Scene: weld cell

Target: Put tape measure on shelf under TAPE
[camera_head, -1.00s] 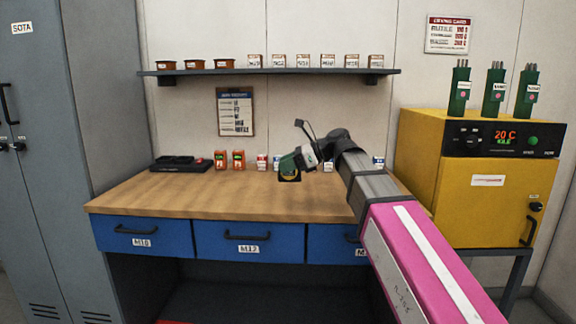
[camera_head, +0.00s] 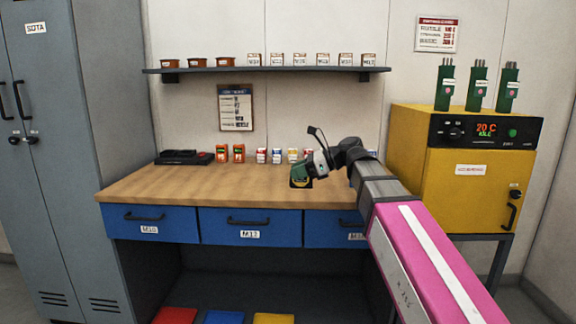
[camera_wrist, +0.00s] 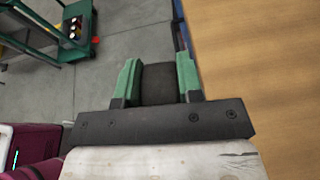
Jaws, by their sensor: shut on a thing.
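My gripper (camera_head: 302,170) is shut on a dark tape measure (camera_head: 300,183) with a yellowish mark, held out over or near the front of the wooden bench. In the wrist view the two green fingers of my gripper (camera_wrist: 159,82) clamp the sides of the black tape measure (camera_wrist: 158,90). A grey wall shelf (camera_head: 265,70) carries several brown bins at left and several small labelled boxes at right. I can read no TAPE label in either view.
The wooden bench (camera_head: 190,188) has a black tray (camera_head: 184,157) and several small boxes along its back. Blue drawers (camera_head: 250,226) are below. A grey locker (camera_head: 60,120) stands left, a yellow oven (camera_head: 470,190) right. A green cart (camera_wrist: 75,45) stands on open floor.

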